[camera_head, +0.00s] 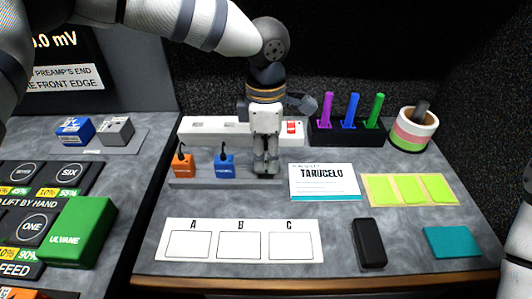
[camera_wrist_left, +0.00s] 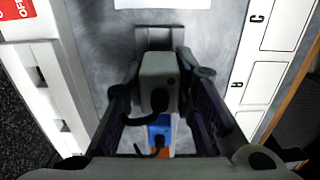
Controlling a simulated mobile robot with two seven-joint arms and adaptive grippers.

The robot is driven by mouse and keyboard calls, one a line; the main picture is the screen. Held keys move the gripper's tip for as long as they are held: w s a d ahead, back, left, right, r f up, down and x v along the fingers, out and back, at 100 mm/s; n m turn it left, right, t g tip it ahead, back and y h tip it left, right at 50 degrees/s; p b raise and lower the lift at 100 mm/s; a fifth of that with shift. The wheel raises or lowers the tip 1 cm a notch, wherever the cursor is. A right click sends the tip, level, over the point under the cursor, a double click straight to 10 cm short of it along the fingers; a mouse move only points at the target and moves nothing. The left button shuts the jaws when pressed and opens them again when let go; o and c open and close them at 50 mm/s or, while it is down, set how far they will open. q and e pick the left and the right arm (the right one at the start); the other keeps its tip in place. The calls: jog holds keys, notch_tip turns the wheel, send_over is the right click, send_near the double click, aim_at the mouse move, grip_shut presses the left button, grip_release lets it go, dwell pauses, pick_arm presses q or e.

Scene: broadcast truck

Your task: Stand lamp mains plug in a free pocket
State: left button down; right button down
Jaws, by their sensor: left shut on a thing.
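My left gripper (camera_head: 265,170) points straight down at the right end of a low grey rail (camera_head: 210,183). It is shut on a light grey plug, which shows between the dark fingers in the left wrist view (camera_wrist_left: 158,75) with a dark cable stub. In the head view the gripper mostly hides this plug. I cannot tell whether its lower end is in a pocket. A blue plug (camera_head: 223,164) and an orange plug (camera_head: 183,165) stand in the rail to the left, each with a dark hooked cable. My right gripper is out of view.
A white power strip (camera_head: 208,130) with a red switch (camera_head: 292,127) lies behind the rail. A name card (camera_head: 325,182) lies right of it. A white A-B-C card (camera_head: 240,225) and a black block (camera_head: 369,243) are in front. Coloured pegs stand in a black holder (camera_head: 345,138).

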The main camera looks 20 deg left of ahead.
aim_at(266, 149)
pick_arm(q)
jog(key=shift+f, duration=1.35)
jog(key=c, duration=1.2)
grip_release()
jog(key=shift+c, duration=0.2)
notch_tip(266, 149, up, 12)
jog(key=shift+r, duration=0.1)
